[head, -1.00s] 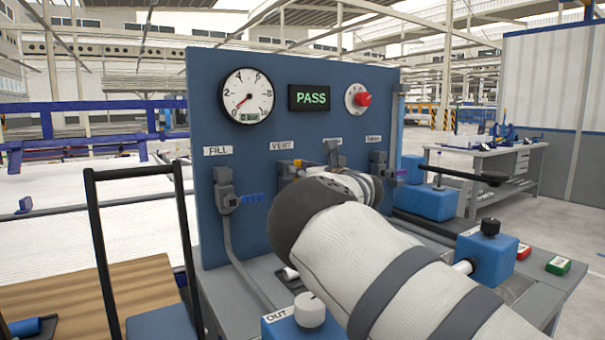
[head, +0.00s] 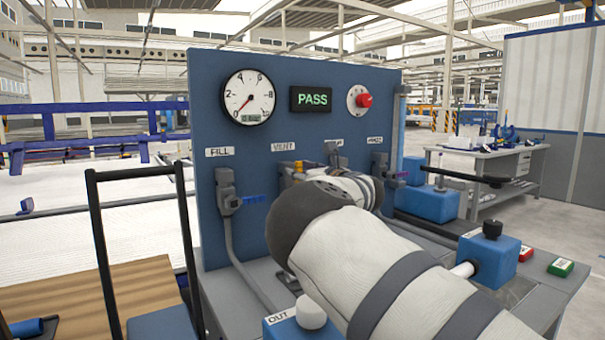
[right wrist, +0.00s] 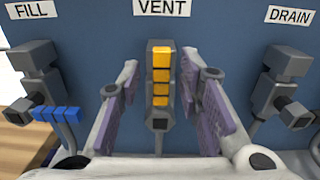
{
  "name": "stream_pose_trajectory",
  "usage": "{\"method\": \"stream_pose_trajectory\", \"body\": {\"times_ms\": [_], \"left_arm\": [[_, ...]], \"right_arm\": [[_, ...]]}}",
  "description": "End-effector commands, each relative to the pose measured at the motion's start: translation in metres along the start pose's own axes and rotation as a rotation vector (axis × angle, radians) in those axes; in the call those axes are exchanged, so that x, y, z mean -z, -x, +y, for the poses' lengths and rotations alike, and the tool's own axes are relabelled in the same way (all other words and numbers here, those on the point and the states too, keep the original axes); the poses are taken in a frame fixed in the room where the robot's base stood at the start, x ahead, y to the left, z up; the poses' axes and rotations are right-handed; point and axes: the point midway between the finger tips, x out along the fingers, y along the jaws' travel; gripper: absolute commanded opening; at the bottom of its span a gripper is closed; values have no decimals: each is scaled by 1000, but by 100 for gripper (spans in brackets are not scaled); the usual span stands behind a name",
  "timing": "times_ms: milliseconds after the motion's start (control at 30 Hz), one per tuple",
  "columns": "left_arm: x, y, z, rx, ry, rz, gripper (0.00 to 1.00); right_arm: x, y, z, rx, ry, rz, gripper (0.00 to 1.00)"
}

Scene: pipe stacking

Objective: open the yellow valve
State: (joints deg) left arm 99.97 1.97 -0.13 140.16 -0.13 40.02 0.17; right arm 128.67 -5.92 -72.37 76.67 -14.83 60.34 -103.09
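The yellow valve is the VENT valve on the blue panel. Its yellow handle (right wrist: 161,77) is upright in the middle of the right wrist view, against a dark grey body (right wrist: 158,124). In the head view only a small part of the valve (head: 298,164) shows; my right arm hides the rest. My right gripper (right wrist: 160,75) is open, with one purple-padded finger on each side of the handle. Gaps show between the pads and the handle. My right gripper's fingers are hidden in the head view. My left gripper is not in view.
The FILL valve (right wrist: 55,112) with a blue handle is to the left, and the DRAIN valve (right wrist: 288,85) to the right. Above are a gauge (head: 248,98), a PASS display (head: 311,99) and a red knob (head: 364,100). A blue OUT block (head: 290,331) sits below.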

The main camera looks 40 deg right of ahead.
Motion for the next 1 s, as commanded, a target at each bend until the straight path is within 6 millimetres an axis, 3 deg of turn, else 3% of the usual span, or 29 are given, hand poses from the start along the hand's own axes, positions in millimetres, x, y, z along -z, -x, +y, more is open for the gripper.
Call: {"method": "stream_pose_trajectory", "body": {"times_ms": [167, 400, 533, 700, 1000], "left_arm": [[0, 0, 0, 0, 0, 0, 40], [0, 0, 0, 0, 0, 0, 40], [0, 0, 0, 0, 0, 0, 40], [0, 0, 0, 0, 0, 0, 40], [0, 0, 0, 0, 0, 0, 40]], "right_arm": [[-1, 23, -1, 4, -1, 0, 32], [-1, 88, 0, 3, 1, -1, 32], [0, 110, 0, 2, 1, 0, 32], [0, 120, 1, -1, 1, 0, 32], [0, 120, 1, -1, 1, 0, 32]]}}
